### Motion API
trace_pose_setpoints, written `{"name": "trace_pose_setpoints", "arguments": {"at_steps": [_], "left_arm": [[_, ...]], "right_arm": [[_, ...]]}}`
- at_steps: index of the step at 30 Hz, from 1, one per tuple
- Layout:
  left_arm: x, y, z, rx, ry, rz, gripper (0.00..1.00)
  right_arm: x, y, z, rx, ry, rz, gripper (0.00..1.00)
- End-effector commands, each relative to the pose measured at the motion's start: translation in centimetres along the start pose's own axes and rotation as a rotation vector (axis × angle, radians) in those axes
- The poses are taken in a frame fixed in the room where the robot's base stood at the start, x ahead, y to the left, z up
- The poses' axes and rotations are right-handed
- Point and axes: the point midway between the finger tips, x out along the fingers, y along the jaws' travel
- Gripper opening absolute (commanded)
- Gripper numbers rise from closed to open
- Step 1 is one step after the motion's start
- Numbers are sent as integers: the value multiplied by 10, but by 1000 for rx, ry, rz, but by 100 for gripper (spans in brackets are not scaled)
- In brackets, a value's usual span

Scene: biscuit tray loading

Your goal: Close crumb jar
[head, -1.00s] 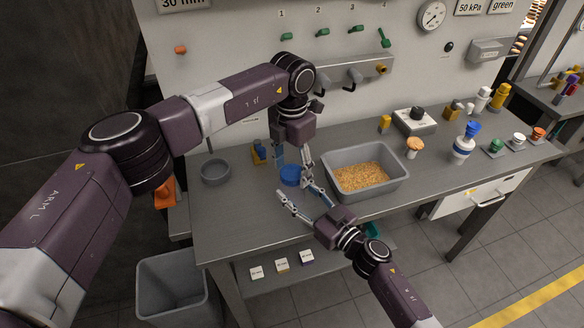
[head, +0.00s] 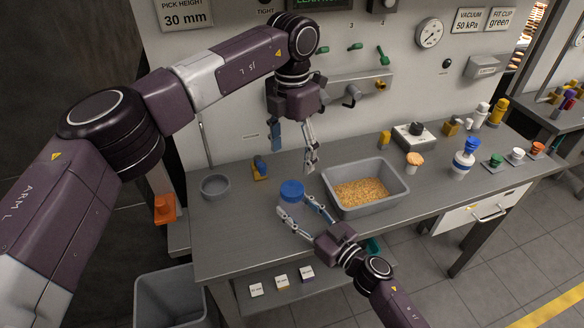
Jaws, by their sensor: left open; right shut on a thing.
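The crumb jar (head: 289,203) stands upright near the middle of the bench, with a blue lid (head: 291,190) on its top. I cannot tell how tight the lid sits. My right gripper (head: 293,207) comes from the lower right and is shut on the jar's body below the lid, hiding much of it. My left gripper (head: 295,160) points down above and behind the jar. Its fingers are apart, empty and clear of the lid.
A grey bin of crumbs (head: 401,190) stands close to the right of the jar. A round grey bowl (head: 215,187) and a small blue and yellow item (head: 260,168) stand to the left. The bench front (head: 240,235) is clear.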

Motion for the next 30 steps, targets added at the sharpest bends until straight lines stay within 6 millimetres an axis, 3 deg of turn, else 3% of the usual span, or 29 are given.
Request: {"name": "trace_pose_setpoints", "arguments": {"at_steps": [4, 13, 14, 15, 19, 30], "left_arm": [[-12, 0, 0, 0, 1, 0, 68], [-14, 0, 0, 1, 1, -1, 68], [-14, 0, 0, 1, 1, -1, 68], [-14, 0, 0, 0, 1, -1, 68], [-14, 0, 0, 0, 1, -1, 68], [-14, 0, 0, 0, 1, -1, 68]], "right_arm": [[0, 0, 0, 0, 1, 0, 0], [0, 0, -1, 0, 1, 0, 0], [0, 0, -1, 0, 1, 0, 49], [0, 0, -1, 0, 1, 0, 53], [0, 0, 0, 0, 1, 0, 67], [-6, 0, 1, -1, -1, 0, 67]]}}
